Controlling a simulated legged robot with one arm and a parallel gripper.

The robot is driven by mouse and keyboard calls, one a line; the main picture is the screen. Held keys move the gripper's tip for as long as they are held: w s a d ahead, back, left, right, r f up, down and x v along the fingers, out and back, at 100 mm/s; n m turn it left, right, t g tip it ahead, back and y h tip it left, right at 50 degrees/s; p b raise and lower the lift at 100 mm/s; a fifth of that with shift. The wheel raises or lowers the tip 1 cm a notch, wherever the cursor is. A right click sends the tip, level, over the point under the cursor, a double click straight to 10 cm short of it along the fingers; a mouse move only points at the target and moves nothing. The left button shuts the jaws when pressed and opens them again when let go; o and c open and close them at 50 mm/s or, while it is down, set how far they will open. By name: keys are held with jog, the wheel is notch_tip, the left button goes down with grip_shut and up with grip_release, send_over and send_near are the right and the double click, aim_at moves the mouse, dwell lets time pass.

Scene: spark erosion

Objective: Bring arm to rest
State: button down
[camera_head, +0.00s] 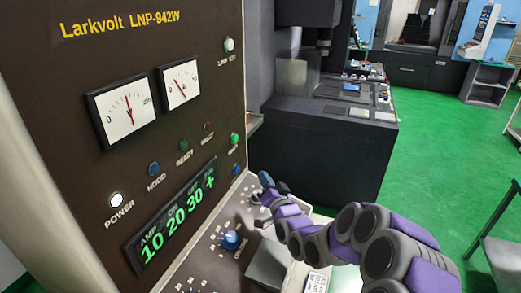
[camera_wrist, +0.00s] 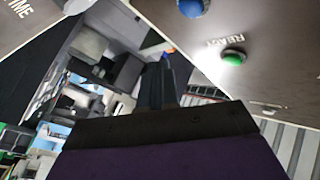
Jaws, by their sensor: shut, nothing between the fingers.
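My arm reaches in from the lower right of the head view, in purple and grey links. My gripper (camera_head: 264,185) is at its far end, in front of the sloped control panel of the brown Larkvolt cabinet (camera_head: 215,85). In the wrist view my gripper (camera_wrist: 165,66) shows as dark fingers held together, with nothing between them. Whether the fingertips touch the panel I cannot tell. A blue knob (camera_head: 231,240) sits on the panel to the lower left of the gripper.
The cabinet carries two dials, a lit POWER lamp (camera_head: 116,200) and a green display (camera_head: 177,216). A dark machine (camera_head: 330,145) stands behind the arm. Green floor (camera_head: 440,135) is open to the right. A grey chair (camera_head: 500,250) is at the right edge.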

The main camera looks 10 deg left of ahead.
jog(key=s+d+f+n+g+h, duration=0.2)
jog(key=s+d+g+h, duration=0.75)
jog(key=s+d, duration=1.1)
jog(key=s+d+g, duration=0.2)
jog(key=s+d, duration=0.1)
jog(key=s, duration=0.6)
jog(key=s+d+r+m+g+h, duration=0.1)
jog(key=s+d+g, duration=0.2)
jog(key=s, duration=0.7)
jog(key=s+d+m+g+h, duration=0.1)
jog(key=s+d+g, duration=0.2)
jog(key=s, duration=0.7)
jog(key=shift+s+d+r, duration=0.2)
jog(key=shift+s+d, duration=0.05)
